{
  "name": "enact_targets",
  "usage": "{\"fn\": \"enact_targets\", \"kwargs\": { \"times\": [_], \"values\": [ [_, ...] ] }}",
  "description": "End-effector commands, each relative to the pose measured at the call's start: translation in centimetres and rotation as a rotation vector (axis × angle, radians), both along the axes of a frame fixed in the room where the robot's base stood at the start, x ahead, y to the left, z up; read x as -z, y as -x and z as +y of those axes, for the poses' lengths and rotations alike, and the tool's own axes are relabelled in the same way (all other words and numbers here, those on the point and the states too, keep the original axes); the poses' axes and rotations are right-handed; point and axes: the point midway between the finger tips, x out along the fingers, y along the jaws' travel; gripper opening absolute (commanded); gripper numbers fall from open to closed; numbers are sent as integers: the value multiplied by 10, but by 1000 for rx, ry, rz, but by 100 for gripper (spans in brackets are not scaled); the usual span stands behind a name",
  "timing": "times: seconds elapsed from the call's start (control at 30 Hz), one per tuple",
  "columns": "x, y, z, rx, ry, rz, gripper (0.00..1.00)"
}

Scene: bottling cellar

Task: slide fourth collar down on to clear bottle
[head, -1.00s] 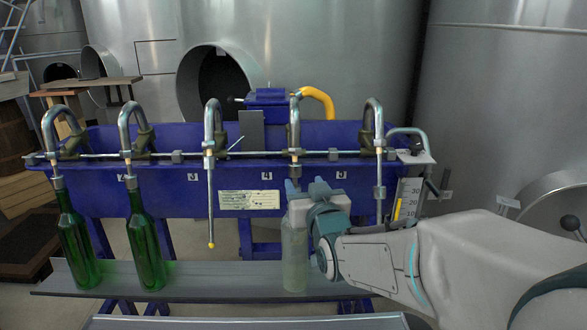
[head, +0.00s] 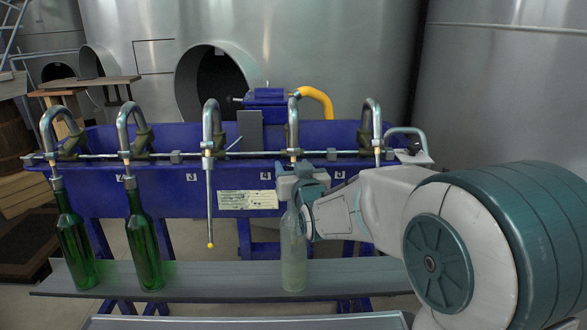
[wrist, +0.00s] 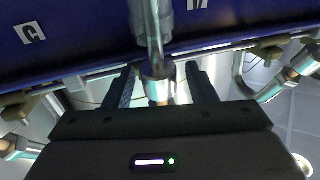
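The clear bottle (head: 293,255) stands upright on the grey shelf under the fourth spout (head: 293,118). My gripper (head: 295,172) is at that spout, just above the bottle, and covers the bottle's mouth in the head view. In the wrist view my two dark fingers (wrist: 160,88) stand apart, one on each side of the shiny metal fourth collar (wrist: 158,72) on its tube. Gaps show between fingers and collar, so the gripper is open. The collar's height over the bottle mouth is hidden in the head view.
Two green bottles (head: 73,245) (head: 145,245) stand under the first and second spouts. The third spout (head: 210,200) has a long bare tube with a yellow tip. The fifth spout (head: 374,120) is close to my arm. A blue trough (head: 230,175) lies behind.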

Motion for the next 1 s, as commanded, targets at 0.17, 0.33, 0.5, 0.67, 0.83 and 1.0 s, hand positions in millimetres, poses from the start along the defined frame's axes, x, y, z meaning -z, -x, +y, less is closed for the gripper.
{"fn": "enact_targets", "kwargs": {
  "times": [0.17,0.33,0.5,0.67,0.83,1.0],
  "values": [
    [0,0,0,0,0,0,22],
    [1,0,0,0,0,0,22],
    [11,2,0,0,0,0,22],
    [24,4,0,0,0,0,22],
    [27,5,0,0,0,0,22],
    [27,5,0,0,0,2,22]
  ]
}}
